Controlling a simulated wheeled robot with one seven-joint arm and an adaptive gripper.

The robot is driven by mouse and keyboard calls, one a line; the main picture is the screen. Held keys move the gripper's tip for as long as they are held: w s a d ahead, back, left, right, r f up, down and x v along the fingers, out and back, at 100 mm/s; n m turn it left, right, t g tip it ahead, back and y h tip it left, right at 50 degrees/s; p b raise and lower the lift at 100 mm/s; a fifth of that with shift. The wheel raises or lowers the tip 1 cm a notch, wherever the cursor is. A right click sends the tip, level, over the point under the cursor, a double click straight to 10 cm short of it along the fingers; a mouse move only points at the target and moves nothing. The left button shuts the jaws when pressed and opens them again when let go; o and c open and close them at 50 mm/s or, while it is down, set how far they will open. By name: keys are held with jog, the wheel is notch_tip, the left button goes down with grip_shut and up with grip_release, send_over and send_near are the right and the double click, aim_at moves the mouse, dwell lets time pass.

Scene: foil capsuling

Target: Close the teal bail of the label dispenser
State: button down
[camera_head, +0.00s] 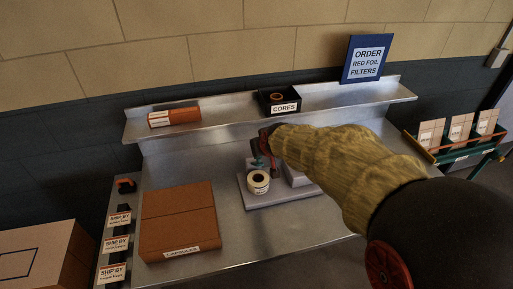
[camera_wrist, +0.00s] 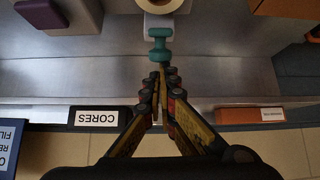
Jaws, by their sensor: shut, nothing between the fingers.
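The label dispenser (camera_head: 278,194) is a pale grey unit on the steel bench, with a white label roll (camera_head: 258,182) at its front left. Its teal bail (camera_head: 257,163) shows just behind the roll, partly hidden by my gripper (camera_head: 265,152). In the wrist view the teal bail (camera_wrist: 160,45) has a crossbar with a stem and knob, close ahead of my gripper's fingertips (camera_wrist: 160,74). The label roll is at the top edge (camera_wrist: 163,4). My fingers are together and hold nothing. I cannot tell whether the fingertips touch the bail.
A raised steel shelf (camera_head: 225,124) behind carries a black CORES bin (camera_head: 285,108) and an orange box (camera_head: 174,117). A brown CAPSULES carton (camera_head: 178,218) stands left of the dispenser. Bare bench lies between them. A crate of packets (camera_head: 462,145) is at right.

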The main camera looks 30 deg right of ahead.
jog(key=s+a+f+b, duration=0.2)
jog(key=s+f+b, duration=0.5)
jog(key=f+b, duration=0.2)
jog(key=shift+s, duration=0.3)
jog(key=shift+s+a+f, duration=0.1)
jog(key=shift+f, duration=0.05)
dwell(0.4)
